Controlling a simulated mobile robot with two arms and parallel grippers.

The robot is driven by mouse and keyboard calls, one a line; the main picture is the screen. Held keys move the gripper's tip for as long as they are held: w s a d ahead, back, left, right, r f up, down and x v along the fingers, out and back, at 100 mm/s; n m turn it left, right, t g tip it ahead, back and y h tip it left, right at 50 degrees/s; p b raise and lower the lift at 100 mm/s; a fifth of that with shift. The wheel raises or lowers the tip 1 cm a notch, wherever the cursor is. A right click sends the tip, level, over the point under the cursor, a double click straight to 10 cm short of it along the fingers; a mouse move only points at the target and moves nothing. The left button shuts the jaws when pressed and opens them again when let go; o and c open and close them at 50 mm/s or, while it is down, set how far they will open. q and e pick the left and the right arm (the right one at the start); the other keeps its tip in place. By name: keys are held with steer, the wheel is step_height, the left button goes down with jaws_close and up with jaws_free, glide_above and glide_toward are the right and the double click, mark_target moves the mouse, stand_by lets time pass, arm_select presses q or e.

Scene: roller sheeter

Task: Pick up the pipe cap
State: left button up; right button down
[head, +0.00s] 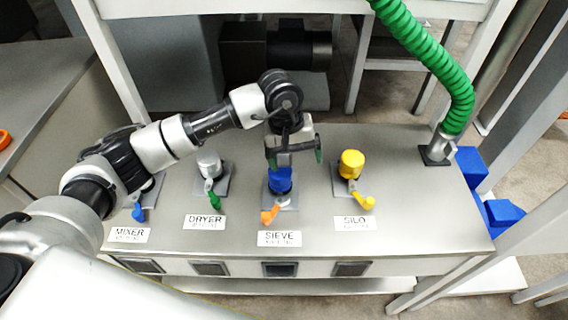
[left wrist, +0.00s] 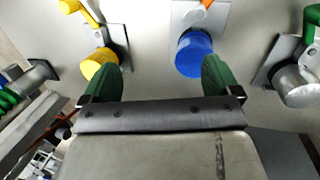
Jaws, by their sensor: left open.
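A blue pipe cap (head: 281,181) sits on the SIEVE station, and it shows in the left wrist view (left wrist: 194,54) at the top, just beyond the fingertips. A yellow cap (head: 351,163) sits on the SILO station; in the left wrist view it is at the left (left wrist: 101,67). My left gripper (head: 294,155) is open, with green finger pads, above and just behind the blue cap. In the left wrist view (left wrist: 160,80) the blue cap is near the right finger and the yellow cap near the left one. Nothing is between the pads. My right gripper is not in view.
The DRYER station (head: 209,164) has a bare metal pipe and green handle. An orange handle (head: 270,214) is in front of the blue cap. A green hose (head: 430,60) ends on a metal fitting at the right. Blue blocks (head: 503,212) lie beyond the table's right edge.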

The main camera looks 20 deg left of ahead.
mark_target(280, 169)
arm_select(q)
steer(key=a, duration=0.1)
steer(key=w+a+y, duration=0.2)
steer(key=a, duration=0.1)
steer(key=shift+r+m, duration=0.4)
steer(key=shift+y, duration=0.3)
step_height(280, 169, down, 4)
steer(key=shift+s+f+p, duration=0.15)
steer(key=shift+f+p, duration=0.1)
steer(key=shift+p, duration=0.25)
step_height(280, 169, down, 6)
steer(key=shift+s+r+p, duration=0.15)
steer(key=shift+r+p, duration=0.1)
steer(key=shift+p, duration=0.75)
steer(key=shift+f, duration=0.25)
steer(key=c, duration=1)
steer(key=shift+r, duration=0.1)
